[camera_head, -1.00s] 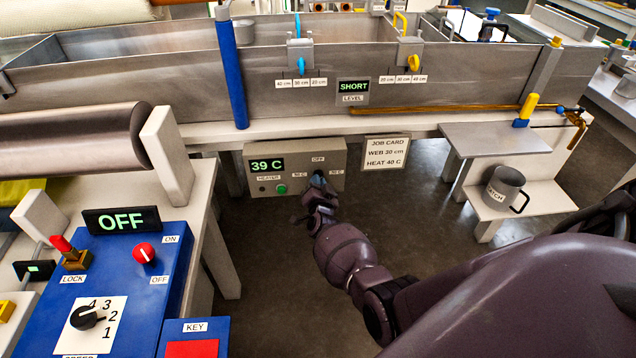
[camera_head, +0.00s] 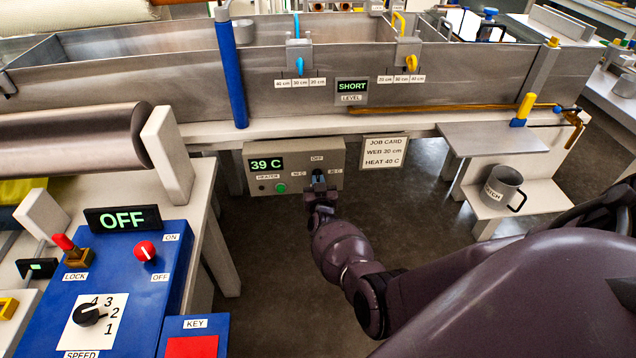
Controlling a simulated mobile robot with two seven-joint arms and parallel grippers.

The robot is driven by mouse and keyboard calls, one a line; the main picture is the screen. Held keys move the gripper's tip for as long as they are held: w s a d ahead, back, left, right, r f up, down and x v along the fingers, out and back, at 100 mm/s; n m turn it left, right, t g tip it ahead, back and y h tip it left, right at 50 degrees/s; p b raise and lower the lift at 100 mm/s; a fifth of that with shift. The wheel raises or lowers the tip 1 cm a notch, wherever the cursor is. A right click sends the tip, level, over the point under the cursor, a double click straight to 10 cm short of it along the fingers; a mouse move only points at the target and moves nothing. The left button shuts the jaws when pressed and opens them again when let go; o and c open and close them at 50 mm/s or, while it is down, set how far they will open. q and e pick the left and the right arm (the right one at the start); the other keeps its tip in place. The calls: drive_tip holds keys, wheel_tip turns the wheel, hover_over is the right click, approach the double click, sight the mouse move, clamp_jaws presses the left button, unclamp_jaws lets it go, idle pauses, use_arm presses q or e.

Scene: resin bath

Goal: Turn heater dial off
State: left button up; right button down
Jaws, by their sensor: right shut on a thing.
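The heater box (camera_head: 262,157) is a grey panel below the bath's edge, with a green "39 C" readout and a green button. My left gripper is out of view.
A job card (camera_head: 384,153) reading "WEB 30 cm, HEAT 40 C" hangs right of the heater box. A blue control console (camera_head: 130,280) reading "OFF" stands at left. A grey mug (camera_head: 502,187) sits on the low shelf at right. Open floor lies between.

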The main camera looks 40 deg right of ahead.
idle(0.4)
drive_tip(key=c, duration=1.2)
unclamp_jaws()
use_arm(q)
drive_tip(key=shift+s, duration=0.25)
use_arm(e)
drive_tip(key=shift+s, duration=0.1)
